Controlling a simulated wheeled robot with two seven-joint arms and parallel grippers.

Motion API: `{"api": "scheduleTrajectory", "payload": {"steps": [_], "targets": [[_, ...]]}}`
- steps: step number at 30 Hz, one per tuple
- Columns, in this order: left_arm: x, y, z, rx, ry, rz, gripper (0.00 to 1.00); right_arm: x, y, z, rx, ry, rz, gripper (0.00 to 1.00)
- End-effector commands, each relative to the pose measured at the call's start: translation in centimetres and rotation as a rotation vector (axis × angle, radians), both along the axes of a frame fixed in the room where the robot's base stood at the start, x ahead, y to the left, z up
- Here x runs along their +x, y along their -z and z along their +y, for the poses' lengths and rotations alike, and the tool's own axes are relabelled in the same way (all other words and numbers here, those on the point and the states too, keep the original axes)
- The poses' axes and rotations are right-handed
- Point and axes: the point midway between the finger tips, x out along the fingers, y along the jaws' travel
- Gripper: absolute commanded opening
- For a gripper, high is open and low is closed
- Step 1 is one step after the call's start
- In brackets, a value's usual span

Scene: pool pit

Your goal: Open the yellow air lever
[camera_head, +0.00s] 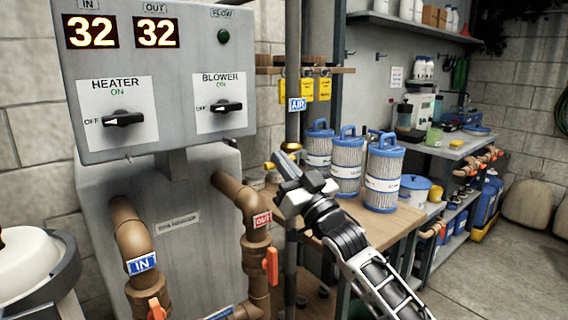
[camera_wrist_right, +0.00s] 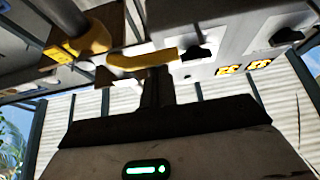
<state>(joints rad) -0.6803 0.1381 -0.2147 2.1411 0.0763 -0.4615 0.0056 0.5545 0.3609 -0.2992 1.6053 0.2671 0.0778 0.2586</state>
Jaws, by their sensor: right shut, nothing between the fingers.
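The vertical grey air pipe (camera_head: 293,70) carries a blue AIR tag (camera_head: 296,104). Below the tag is a brass-yellow valve body (camera_head: 291,147). A small yellow end of the lever (camera_head: 269,166) shows just left of my right gripper (camera_head: 283,176), which hides the rest. In the right wrist view the yellow lever (camera_wrist_right: 143,60) lies crosswise at the tips of my right gripper (camera_wrist_right: 158,78). The yellow valve body also shows there (camera_wrist_right: 90,38). The right gripper is shut with nothing between its fingers; I cannot tell whether it touches the lever. My left gripper is out of view.
The grey heater panel (camera_head: 165,60) stands left of the pipe, above brown pipes with orange handles (camera_head: 270,265). A wooden table (camera_head: 390,228) with blue-and-white filter cartridges (camera_head: 383,180) is close behind my right arm. A white round vessel (camera_head: 30,262) is at lower left.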

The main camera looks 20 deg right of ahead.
Motion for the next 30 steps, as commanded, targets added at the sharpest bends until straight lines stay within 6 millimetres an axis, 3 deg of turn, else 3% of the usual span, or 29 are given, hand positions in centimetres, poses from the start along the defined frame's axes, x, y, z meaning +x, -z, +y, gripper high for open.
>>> {"api": "scheduleTrajectory", "payload": {"steps": [30], "targets": [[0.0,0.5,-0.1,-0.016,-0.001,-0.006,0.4,0.0,1.9,-0.1,-0.182,0.002,-0.063,0.0]]}}
